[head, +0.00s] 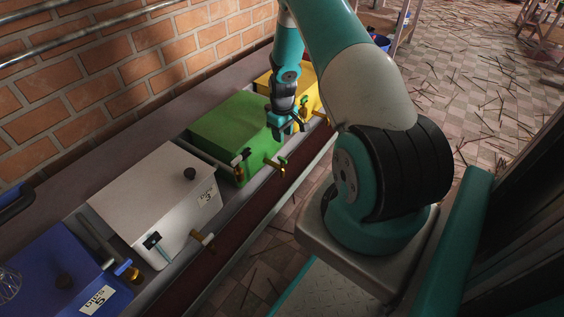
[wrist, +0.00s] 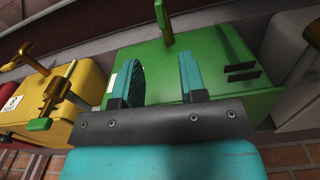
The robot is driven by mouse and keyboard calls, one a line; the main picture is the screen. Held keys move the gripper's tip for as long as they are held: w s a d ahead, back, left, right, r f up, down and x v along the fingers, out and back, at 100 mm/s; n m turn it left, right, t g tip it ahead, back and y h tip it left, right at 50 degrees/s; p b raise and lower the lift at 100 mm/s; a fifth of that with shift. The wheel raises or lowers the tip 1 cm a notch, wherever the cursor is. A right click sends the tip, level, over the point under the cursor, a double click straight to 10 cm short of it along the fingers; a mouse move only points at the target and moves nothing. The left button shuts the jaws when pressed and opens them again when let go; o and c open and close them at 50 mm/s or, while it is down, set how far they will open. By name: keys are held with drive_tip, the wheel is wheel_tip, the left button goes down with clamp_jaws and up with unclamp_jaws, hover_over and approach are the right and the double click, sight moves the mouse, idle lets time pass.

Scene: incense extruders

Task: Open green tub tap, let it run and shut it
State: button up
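The green tub (head: 222,128) stands in the row along the brick wall, between the white and yellow tubs. A brass tap with a green handle (head: 276,164) sticks out of its front. In the wrist view the green tub (wrist: 150,65) fills the middle, and a brass-and-green tap part (wrist: 164,20) shows at the top edge, beyond my fingers. My gripper (head: 288,128) hangs above the tub's right front part, apart from the tap. In the wrist view its two fingers (wrist: 160,85) are spread with nothing between them. Whether the tap runs cannot be told.
A yellow tub (head: 270,85) with brass fittings (wrist: 58,92) is close beside my gripper. A white tub (head: 150,195) and a blue tub (head: 60,265) stand to the left. A dark red channel (head: 245,215) runs along the front. The brick wall (head: 120,60) bounds the back.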

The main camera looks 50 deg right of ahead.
sight(282, 159)
wheel_tip(282, 159, down, 12)
drive_tip(key=b, duration=0.4)
drive_tip(key=shift+r+b, duration=0.2)
drive_tip(key=shift+b, duration=0.2)
clamp_jaws()
drive_tip(key=shift+a, duration=0.2)
drive_tip(key=shift+d, duration=0.1)
